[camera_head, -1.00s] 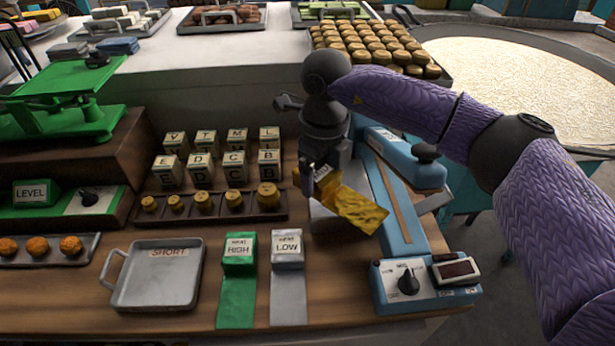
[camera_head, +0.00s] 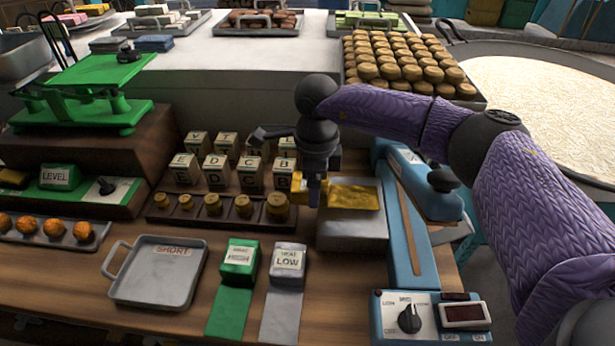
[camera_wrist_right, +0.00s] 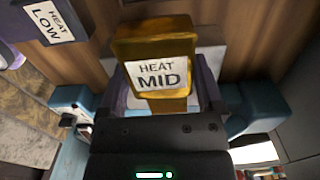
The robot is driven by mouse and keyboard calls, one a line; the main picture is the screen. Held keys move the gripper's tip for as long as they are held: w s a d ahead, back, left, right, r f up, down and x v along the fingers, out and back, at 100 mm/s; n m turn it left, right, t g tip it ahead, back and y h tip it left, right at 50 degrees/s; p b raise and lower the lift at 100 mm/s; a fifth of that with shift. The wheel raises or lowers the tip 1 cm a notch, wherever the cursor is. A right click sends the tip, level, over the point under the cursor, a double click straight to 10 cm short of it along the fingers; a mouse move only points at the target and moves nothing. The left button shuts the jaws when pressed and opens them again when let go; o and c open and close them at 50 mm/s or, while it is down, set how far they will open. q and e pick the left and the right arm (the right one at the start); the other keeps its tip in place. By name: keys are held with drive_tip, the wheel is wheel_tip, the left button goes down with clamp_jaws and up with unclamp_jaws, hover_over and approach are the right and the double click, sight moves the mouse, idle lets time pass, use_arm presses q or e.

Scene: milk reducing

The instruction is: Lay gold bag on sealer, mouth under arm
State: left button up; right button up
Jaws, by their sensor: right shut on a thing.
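The gold bag (camera_head: 355,197) extends to the right from my right gripper (camera_head: 314,200), lying roughly level over a grey block. I cannot tell whether it touches the block. In the right wrist view my right gripper (camera_wrist_right: 160,100) is shut on the bag's thick labelled end (camera_wrist_right: 152,45), which reads HEAT MID. The blue sealer (camera_head: 406,265) stands just right of the bag, with its blue arm (camera_head: 425,185) raised along its far side. The bag's right end stops short of the sealer's strip. My left gripper is not in view.
The grey block (camera_head: 350,236) is beside the sealer. Green (camera_head: 238,265) and grey (camera_head: 287,270) bags lie to the left, near a tray marked SHORT (camera_head: 160,272). Lettered blocks (camera_head: 215,170) and a rack of gold weights (camera_head: 215,207) stand behind them.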

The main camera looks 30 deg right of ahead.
sight(355, 196)
drive_tip(key=shift+s+d+f+p, duration=0.15)
drive_tip(key=shift+s+d, duration=0.5)
drive_tip(key=shift+d, duration=0.4)
drive_tip(key=shift+s+d+f+p, duration=0.1)
drive_tip(key=shift+s+d+p, duration=0.1)
drive_tip(key=shift+s+d, duration=0.65)
drive_tip(key=shift+s+d+f+p, duration=0.15)
drive_tip(key=shift+s+d, duration=0.3)
drive_tip(key=shift+d, duration=0.75)
drive_tip(key=shift+f+b, duration=0.3)
drive_tip(key=shift+f, duration=0.15)
drive_tip(key=o, duration=1)
